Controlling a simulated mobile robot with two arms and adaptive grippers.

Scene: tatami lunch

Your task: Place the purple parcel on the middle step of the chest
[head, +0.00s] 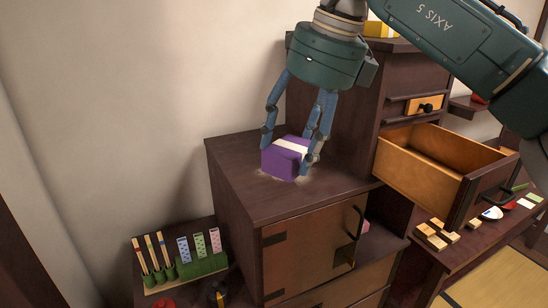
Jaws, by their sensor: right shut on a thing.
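The purple parcel (279,161) with a pale band is at the top of the middle step (235,160) of the dark wooden chest. It appears to touch the step's surface, or to be very close above it. My right gripper (289,143) comes down from above with its fingers on either side of the parcel and is shut on it. The fingers hide part of the parcel's right side. My left gripper is not in view.
An open drawer (425,165) juts out right of the middle step. The taller chest section stands behind, with a yellow object (378,29) on top. A lower step at left holds a green stand (203,264) with cards and sticks. The middle step's left part is clear.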

